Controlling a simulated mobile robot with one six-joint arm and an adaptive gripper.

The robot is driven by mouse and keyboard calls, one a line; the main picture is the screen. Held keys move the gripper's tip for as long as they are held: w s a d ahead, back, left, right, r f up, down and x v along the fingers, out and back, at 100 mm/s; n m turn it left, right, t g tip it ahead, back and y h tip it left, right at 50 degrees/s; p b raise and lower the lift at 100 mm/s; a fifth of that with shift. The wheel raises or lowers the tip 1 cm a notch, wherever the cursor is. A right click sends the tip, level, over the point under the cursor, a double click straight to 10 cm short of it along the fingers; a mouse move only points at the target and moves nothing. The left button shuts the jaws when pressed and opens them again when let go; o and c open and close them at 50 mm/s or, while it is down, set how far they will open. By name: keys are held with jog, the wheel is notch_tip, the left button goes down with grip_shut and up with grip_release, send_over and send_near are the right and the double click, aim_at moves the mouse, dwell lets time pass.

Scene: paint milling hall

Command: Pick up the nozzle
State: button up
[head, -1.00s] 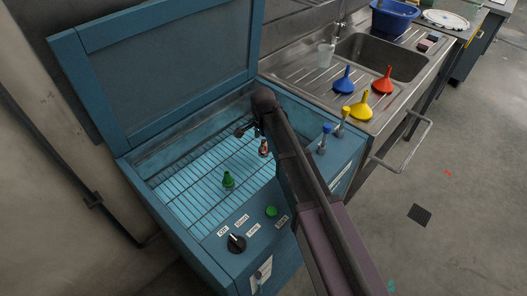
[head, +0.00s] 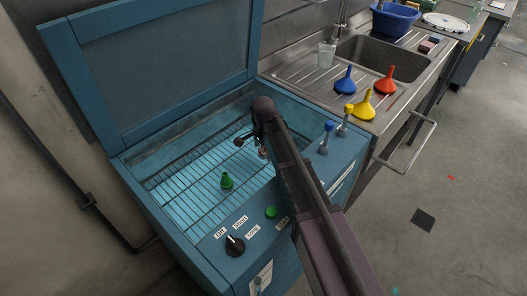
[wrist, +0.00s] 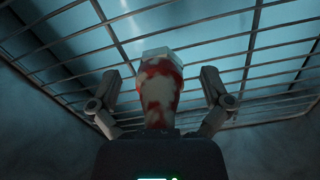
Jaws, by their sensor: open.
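The nozzle (wrist: 160,92) is a pale, tapered piece with red stains and a light block-like end. In the wrist view it lies between the two fingers of my gripper (wrist: 161,84), with a gap on each side. My gripper is open. In the head view my gripper (head: 252,140) is inside the open blue cabinet, and the nozzle (head: 262,153) shows as a small reddish piece partly hidden by it. The nozzle is over the wire rack (head: 195,195). My arm hides part of the rack.
A green nozzle-like piece (head: 227,180) stands on the rack. The cabinet's blue lid (head: 160,65) is raised behind it. Funnels, including a yellow one (head: 363,108), stand on the steel sink (head: 300,72).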

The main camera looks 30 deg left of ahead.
jog(key=c, duration=1.2)
jog(key=shift+r, duration=0.1)
jog(key=shift+c, duration=0.2)
notch_tip(320, 180, up, 2)
jog(key=p, duration=0.2)
jog(key=shift+r+p, duration=0.25)
jog(key=shift+p, duration=0.15)
jog(key=shift+s+d+r+p, duration=0.25)
jog(key=shift+s+r+p, duration=0.15)
jog(key=shift+r+p, duration=0.2)
jog(key=s+d, duration=0.2)
jog(key=s, duration=0.2)
jog(key=s+d, duration=0.2)
jog(key=s, duration=0.3)
jog(key=s+d+r+p, duration=0.1)
jog(key=s+d, duration=0.1)
jog(key=s, duration=0.2)
jog(key=shift+s+d, duration=0.15)
jog(key=shift+s, duration=0.2)
